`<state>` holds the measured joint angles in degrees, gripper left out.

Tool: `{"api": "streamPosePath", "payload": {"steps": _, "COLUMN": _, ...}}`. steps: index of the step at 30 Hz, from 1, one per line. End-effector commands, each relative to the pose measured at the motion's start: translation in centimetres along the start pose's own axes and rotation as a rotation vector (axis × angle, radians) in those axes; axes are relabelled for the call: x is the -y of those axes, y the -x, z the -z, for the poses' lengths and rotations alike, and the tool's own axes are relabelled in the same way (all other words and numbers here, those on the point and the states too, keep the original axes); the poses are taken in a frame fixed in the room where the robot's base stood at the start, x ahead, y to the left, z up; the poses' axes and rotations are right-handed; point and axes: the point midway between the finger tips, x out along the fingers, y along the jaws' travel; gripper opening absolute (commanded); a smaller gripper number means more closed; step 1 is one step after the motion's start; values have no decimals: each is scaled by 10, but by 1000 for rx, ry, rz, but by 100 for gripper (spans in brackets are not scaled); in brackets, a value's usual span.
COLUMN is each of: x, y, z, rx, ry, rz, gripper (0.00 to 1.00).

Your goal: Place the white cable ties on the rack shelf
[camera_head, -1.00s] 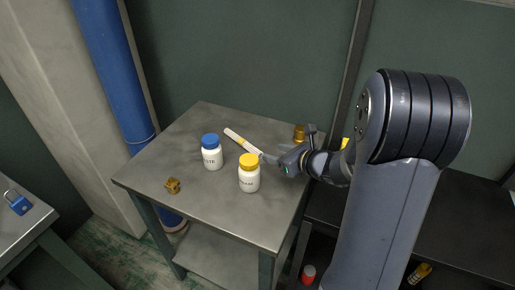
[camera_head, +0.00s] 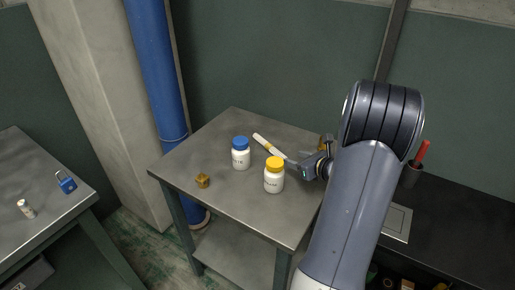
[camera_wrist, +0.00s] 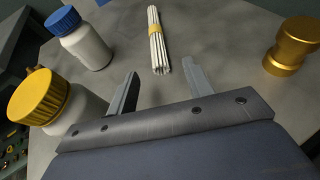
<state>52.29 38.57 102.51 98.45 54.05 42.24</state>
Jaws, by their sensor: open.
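The white cable ties (camera_head: 268,144) lie as a bundle with a yellow band on the small metal table (camera_head: 205,143). They also show in the wrist view (camera_wrist: 158,45), ahead of and between my fingers. My gripper (camera_head: 297,163) is low over the table's right side, open and empty. In the wrist view its two fingers (camera_wrist: 160,92) are spread apart, with a gap between them and the near end of the bundle. I cannot make out which surface is the rack shelf; the table has a lower shelf (camera_head: 232,262).
A yellow-capped white bottle (camera_head: 274,177) stands close left of my gripper. A blue-capped bottle (camera_head: 241,155) stands left of the ties. A brass fitting (camera_wrist: 291,46) is at right. A dark bench (camera_head: 460,215) stands right.

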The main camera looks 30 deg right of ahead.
Motion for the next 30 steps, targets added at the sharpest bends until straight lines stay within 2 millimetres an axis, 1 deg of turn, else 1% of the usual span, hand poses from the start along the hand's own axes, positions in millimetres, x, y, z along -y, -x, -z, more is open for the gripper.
{"api": "streamPosePath", "payload": {"steps": 1, "x": -2, "y": -10, "z": 1, "rx": -2, "ry": 1, "rz": -6, "gripper": 49}}
{"api": "streamPosePath", "payload": {"steps": 3, "x": -2, "y": -22, "z": 0, "rx": -1, "ry": 0, "rz": -6, "gripper": 49}}
{"api": "streamPosePath", "payload": {"steps": 6, "x": -2, "y": -36, "z": 0, "rx": -1, "ry": 0, "rz": -4, "gripper": 49}}
{"api": "streamPosePath", "payload": {"steps": 13, "x": -3, "y": -54, "z": -2, "rx": -1, "ry": 1, "rz": -5, "gripper": 49}}
{"api": "streamPosePath", "payload": {"steps": 18, "x": -6, "y": -80, "z": -6, "rx": -2, "ry": 1, "rz": -6, "gripper": 49}}
{"api": "streamPosePath", "payload": {"steps": 21, "x": -5, "y": -91, "z": -6, "rx": -1, "ry": 1, "rz": -4, "gripper": 49}}
{"api": "streamPosePath", "payload": {"steps": 24, "x": -5, "y": -96, "z": -5, "rx": -1, "ry": 0, "rz": -3, "gripper": 49}}
{"api": "streamPosePath", "payload": {"steps": 30, "x": -5, "y": -97, "z": -5, "rx": -1, "ry": 1, "rz": -3, "gripper": 49}}
